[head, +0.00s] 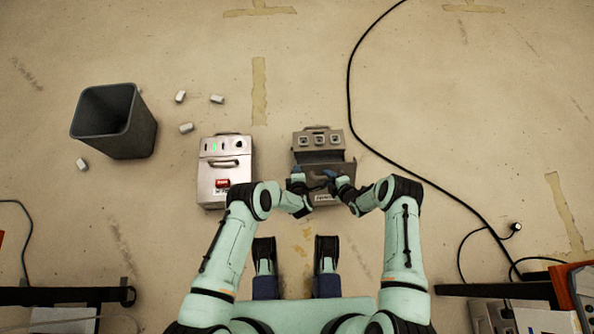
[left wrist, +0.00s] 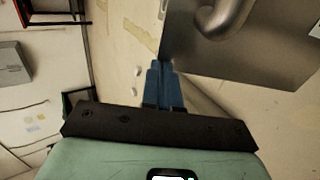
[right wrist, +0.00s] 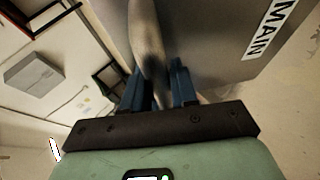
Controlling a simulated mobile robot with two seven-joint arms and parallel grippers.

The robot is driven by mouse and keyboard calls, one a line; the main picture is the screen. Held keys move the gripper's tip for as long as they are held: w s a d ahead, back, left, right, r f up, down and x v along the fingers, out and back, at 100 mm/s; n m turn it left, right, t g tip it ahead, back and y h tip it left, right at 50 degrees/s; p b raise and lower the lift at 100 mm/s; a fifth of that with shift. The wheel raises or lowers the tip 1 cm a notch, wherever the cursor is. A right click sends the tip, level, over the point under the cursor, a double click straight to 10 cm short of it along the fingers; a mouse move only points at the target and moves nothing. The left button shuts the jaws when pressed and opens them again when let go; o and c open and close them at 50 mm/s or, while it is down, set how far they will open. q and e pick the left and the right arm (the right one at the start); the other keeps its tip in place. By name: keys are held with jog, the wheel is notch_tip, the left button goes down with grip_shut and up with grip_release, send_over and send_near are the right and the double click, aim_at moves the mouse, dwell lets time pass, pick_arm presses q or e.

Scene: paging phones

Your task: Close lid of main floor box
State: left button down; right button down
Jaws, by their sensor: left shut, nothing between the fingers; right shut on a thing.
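The main floor box (head: 319,142) is a grey metal case with three round sockets on its far panel. Its lid (head: 347,171) stands open on my side, with a dark gap between it and the panel. The lid's face, with a white MAIN label (right wrist: 265,30), shows in the right wrist view. My right gripper (head: 329,174) is shut on the curved metal lid handle (right wrist: 146,40), one blue finger on each side. My left gripper (head: 297,171) is shut and empty near the lid's left side. The handle also shows in the left wrist view (left wrist: 225,18), beyond its closed fingers.
A second silver box (head: 212,185) with a red label stands to the left, close to my left arm. A dark bin (head: 127,130) and several small white pieces (head: 186,128) are farther left. A black cable (head: 352,115) curves along the floor to the right.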

pick_arm(q)
jog(key=shift+w, duration=0.15)
pick_arm(e)
jog(key=shift+d, duration=0.1)
pick_arm(q)
jog(key=shift+w+a+f+g, duration=0.1)
jog(key=shift+w+f+g, duration=0.2)
jog(key=shift+w, duration=0.3)
jog(key=shift+r, duration=0.1)
jog(key=shift+w, duration=0.1)
pick_arm(e)
jog(key=shift+s, duration=0.1)
jog(key=c, duration=1)
grip_release()
jog(key=shift+f, duration=0.1)
jog(key=shift+o, duration=0.2)
